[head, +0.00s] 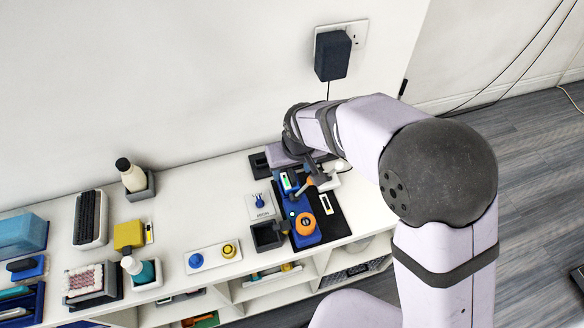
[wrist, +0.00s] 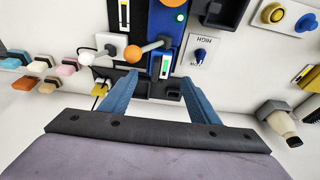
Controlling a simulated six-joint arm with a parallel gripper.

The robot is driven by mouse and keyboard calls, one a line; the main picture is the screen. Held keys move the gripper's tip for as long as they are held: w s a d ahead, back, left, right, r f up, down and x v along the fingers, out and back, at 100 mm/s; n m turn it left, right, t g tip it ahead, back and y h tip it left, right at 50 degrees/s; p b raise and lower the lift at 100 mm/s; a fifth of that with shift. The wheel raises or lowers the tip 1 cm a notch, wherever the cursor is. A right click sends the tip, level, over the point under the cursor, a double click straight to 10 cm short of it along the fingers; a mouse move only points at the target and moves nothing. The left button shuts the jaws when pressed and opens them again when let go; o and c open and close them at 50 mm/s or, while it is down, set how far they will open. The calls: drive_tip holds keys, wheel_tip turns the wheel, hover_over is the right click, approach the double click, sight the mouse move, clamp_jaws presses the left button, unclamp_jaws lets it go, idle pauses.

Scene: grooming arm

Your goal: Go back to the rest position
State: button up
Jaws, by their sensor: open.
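My gripper (wrist: 158,80) shows its two blue fingers in the wrist view, spread apart with nothing between them. In the head view my gripper (head: 318,174) is over the back right part of the white table (head: 185,210), partly hidden by my arm. Below it is a blue panel (head: 296,207) on a black mat (head: 332,214). The panel carries an orange knob (head: 305,223) and a lit display (wrist: 165,66). A grey rod with an orange ball (wrist: 132,53) lies just beyond the fingertips in the wrist view; I cannot tell whether they touch it.
Left of the panel are a blue dial marked HIGH (wrist: 200,54), a dark open box (head: 268,236) and a plate with blue and yellow knobs (head: 212,257). A bottle (head: 132,177) stands farther left. A black plug (head: 333,56) is on the wall behind.

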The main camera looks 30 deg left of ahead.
drive_tip(key=shift+w+d, duration=0.1)
drive_tip(key=shift+w, duration=0.2)
drive_tip(key=w+d+r+m+b, duration=0.1)
drive_tip(key=w+d+m, duration=0.15)
drive_tip(key=d, duration=0.55)
drive_tip(key=w+d+r+m, duration=0.1)
drive_tip(key=w+d+m, duration=0.15)
drive_tip(key=d, duration=0.45)
drive_tip(key=s+d+m+g+h, duration=0.1)
drive_tip(key=s+d+m, duration=0.1)
drive_tip(key=s+d, duration=0.5)
drive_tip(key=s+d+m+g+h+p, duration=0.1)
drive_tip(key=s+d, duration=0.6)
drive_tip(key=d, duration=0.8)
drive_tip(key=shift+s+r+m, duration=0.3)
drive_tip(key=shift+s+m, duration=0.1)
drive_tip(key=shift+m, duration=0.1)
